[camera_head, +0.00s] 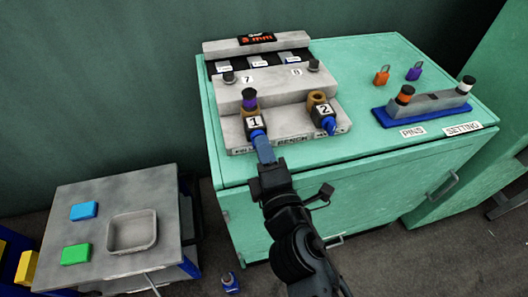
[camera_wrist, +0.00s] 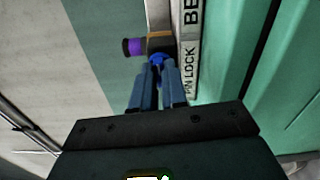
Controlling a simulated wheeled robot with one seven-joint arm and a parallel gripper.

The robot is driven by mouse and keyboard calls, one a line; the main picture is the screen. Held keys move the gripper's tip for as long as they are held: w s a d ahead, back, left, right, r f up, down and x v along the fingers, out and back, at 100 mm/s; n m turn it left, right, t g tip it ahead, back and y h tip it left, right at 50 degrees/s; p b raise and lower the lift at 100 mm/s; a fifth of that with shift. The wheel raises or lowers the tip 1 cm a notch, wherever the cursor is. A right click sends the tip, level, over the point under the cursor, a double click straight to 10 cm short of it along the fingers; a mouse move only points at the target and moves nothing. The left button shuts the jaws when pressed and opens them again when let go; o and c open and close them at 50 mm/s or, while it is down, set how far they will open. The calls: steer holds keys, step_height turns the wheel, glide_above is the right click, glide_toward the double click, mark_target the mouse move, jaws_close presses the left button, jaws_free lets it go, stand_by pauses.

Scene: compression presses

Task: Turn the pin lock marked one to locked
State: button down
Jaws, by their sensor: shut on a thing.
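Pin lock one (camera_head: 254,122) is a brown block with a "1" label on the left of the grey press bench. A purple pin (camera_head: 250,97) stands in its top. In the wrist view the purple pin (camera_wrist: 135,46) sticks out sideways from the lock's brown body (camera_wrist: 160,42). My gripper (camera_head: 263,148) reaches up to the lock's front from below. In the wrist view my gripper (camera_wrist: 158,72) is shut on the lock's blue knob (camera_wrist: 157,59). The fingers hide most of the knob, so its turn angle is unclear.
Pin lock two (camera_head: 327,110), with its own blue knob (camera_head: 329,126), sits close on the right. A blue tray (camera_head: 385,118) with capped pins stands right on the green cabinet (camera_head: 370,150). Orange (camera_head: 382,76) and purple (camera_head: 414,72) padlocks lie behind. A grey side table (camera_head: 70,200) stands lower left.

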steer(key=shift+m, duration=0.6)
steer(key=c, duration=1.2)
jaws_free()
steer(key=shift+o, duration=0.2)
steer(key=shift+s, duration=0.1)
steer(key=b+v, duration=0.1)
steer(key=v, duration=0.6)
steer(key=shift+s+d+b, duration=0.2)
steer(key=shift+s+b, duration=0.1)
steer(key=shift+b, duration=0.1)
